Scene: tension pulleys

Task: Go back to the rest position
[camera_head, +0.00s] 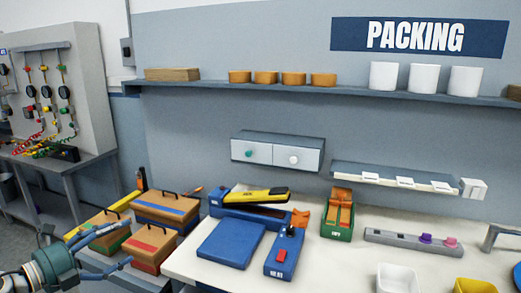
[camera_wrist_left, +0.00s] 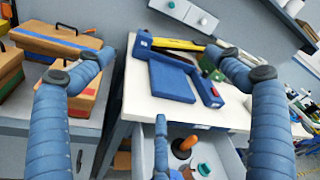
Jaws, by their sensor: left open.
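My left gripper (camera_head: 110,252) is low at the left in the head view, in front of the lidded boxes and left of the white table. Its blue segmented fingers are spread apart and hold nothing. In the left wrist view the open fingers of my left gripper (camera_wrist_left: 163,75) frame the table's corner, with a third finger at the bottom middle. My right gripper does not show in either view.
Lidded boxes (camera_head: 166,208) stand beside the white table (camera_head: 195,265). The table carries a blue pad (camera_head: 230,245), a blue control box (camera_head: 284,255) and a green tray (camera_head: 337,222). In the left wrist view a drawer (camera_wrist_left: 225,145) is open below the tabletop. A shelf (camera_head: 300,91) runs above.

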